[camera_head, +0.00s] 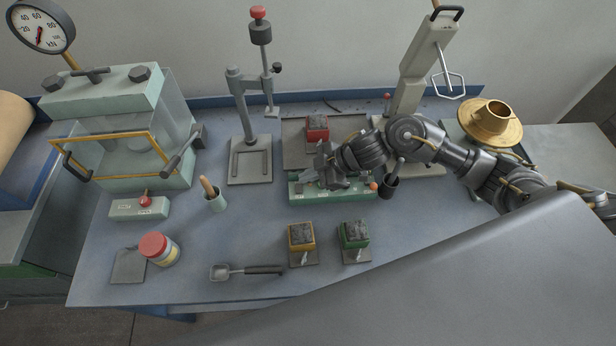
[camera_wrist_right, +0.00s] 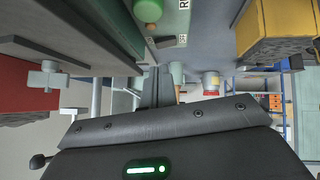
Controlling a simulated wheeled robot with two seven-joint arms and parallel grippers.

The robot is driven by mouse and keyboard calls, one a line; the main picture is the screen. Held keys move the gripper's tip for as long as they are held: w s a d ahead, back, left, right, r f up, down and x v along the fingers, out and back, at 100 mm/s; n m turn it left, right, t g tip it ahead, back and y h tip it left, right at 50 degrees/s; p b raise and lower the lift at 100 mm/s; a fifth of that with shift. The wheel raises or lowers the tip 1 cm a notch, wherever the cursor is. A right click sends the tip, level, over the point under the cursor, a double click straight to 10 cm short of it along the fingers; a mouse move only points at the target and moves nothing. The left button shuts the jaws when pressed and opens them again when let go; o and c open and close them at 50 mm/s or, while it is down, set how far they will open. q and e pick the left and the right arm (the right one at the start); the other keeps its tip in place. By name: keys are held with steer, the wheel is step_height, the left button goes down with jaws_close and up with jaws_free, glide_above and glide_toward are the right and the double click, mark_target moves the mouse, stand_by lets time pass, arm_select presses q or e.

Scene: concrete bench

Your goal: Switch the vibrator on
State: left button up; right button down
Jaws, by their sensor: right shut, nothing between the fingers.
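The vibrator looks to be the grey plate (camera_head: 293,150) at the back middle of the bench, with a pale green box (camera_head: 345,195) along its front. A red mould (camera_head: 317,128) stands on the plate. My right gripper (camera_head: 312,180) is shut and empty, over the left part of the green box, and hides part of its face. In the right wrist view the shut fingers (camera_wrist_right: 155,88) point toward a green surface (camera_wrist_right: 95,22). A round green button (camera_wrist_right: 148,10) shows there beside a partly cut-off white label. I cannot tell whether the fingers touch anything. My left gripper is out of view.
A yellow mould (camera_head: 301,236) and a green mould (camera_head: 354,234) stand in front.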

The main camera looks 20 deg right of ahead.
mark_target(299, 189)
steer(key=shift+w+d+f, duration=0.1)
steer(key=shift+w+f, duration=0.05)
steer(key=shift+f, duration=1.1)
steer(key=shift+w, duration=0.1)
